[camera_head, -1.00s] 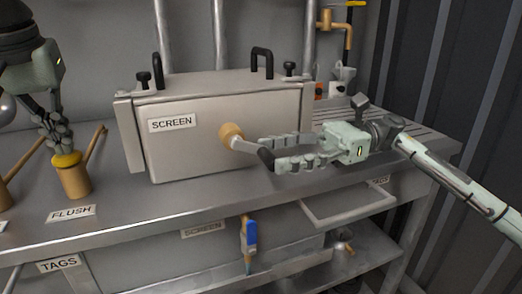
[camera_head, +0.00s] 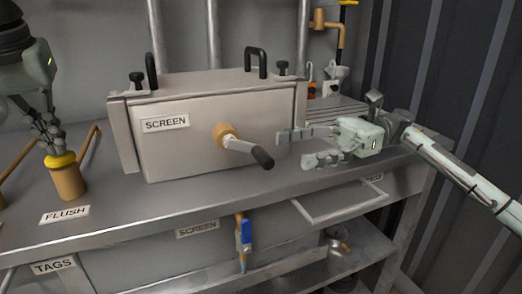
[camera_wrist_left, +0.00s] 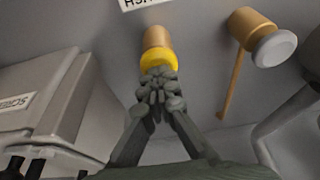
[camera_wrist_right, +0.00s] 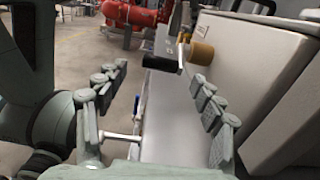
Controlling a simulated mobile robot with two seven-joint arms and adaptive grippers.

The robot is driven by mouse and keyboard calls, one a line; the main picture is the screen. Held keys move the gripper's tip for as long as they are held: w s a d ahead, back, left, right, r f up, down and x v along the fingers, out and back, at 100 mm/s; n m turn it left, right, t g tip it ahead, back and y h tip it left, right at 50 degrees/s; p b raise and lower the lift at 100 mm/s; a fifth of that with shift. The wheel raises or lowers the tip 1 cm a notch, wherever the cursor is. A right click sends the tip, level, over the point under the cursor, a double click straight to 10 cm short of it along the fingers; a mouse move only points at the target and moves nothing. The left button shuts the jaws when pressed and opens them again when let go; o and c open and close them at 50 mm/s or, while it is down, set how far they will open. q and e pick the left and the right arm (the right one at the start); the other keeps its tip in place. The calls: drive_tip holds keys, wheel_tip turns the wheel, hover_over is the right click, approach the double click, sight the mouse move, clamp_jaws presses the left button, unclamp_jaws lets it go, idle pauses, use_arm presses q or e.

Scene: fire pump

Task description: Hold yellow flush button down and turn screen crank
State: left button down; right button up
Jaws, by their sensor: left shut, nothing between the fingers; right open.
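The yellow flush button (camera_head: 61,160) tops a brass post behind the FLUSH label (camera_head: 65,214). My left gripper (camera_head: 54,150) is shut and empty, pointing down with its fingertips at the button; the left wrist view shows the tips (camera_wrist_left: 160,88) against the yellow cap (camera_wrist_left: 155,60). The screen crank (camera_head: 245,147) has a brass hub on the front of the SCREEN box (camera_head: 215,110) and a black-tipped handle pointing right and slightly down. My right gripper (camera_head: 292,148) is open and empty, just right of the handle tip. The crank also shows in the right wrist view (camera_wrist_right: 181,52).
A blue-handled valve (camera_head: 243,232) hangs below the bench's front edge. A tray frame (camera_head: 340,203) sticks out under the bench at right. A brass lever (camera_head: 90,143) stands beside the flush post. A corrugated dark wall (camera_head: 440,80) bounds the right side.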

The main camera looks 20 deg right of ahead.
drive_tip(key=d, duration=0.7)
drive_tip(key=shift+d, duration=0.2)
